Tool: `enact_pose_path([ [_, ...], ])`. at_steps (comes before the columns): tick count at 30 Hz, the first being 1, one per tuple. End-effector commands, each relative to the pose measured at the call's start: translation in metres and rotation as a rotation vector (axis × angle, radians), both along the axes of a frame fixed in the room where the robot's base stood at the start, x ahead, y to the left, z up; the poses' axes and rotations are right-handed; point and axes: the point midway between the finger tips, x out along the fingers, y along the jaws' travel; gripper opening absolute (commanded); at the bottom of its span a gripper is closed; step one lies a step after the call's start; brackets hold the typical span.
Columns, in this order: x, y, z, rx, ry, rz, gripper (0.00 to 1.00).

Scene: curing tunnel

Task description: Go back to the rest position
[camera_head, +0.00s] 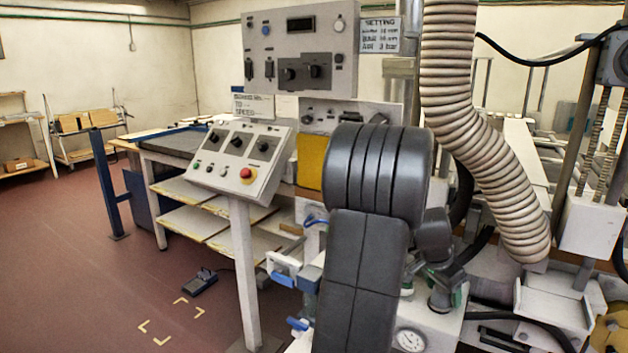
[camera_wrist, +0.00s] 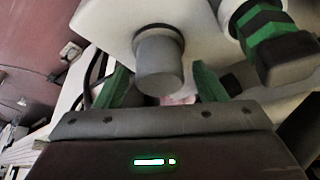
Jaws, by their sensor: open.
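In the wrist view my gripper (camera_wrist: 160,76) is open, with one green finger on each side of a short grey cylindrical knob (camera_wrist: 159,62). The knob sticks out from a white surface (camera_wrist: 115,20). A gap shows between the knob and each finger, and I cannot tell how deep the fingers reach around it. In the head view my dark grey arm stands large in the middle foreground. It hides much of the machine behind it, and I cannot make out the gripper fingers clearly there.
A control box with a red button (camera_head: 246,174) stands on a white post left of my arm. A ribbed hose (camera_head: 480,130) hangs at the right. A pressure gauge (camera_head: 409,340) is low beside my arm. Open red floor (camera_head: 90,270) lies at the left.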

Motion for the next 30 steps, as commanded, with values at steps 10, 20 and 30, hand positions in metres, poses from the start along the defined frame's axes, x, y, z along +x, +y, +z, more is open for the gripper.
enact_pose_path([
  [10,-0.0006,-0.0004,0.0034,0.000,0.001,0.222,0.64],
  [20,-0.0008,-0.0004,0.0018,0.001,0.001,0.396,0.64],
  [30,-0.0006,-0.0009,0.0016,0.000,0.000,0.555,0.64],
])
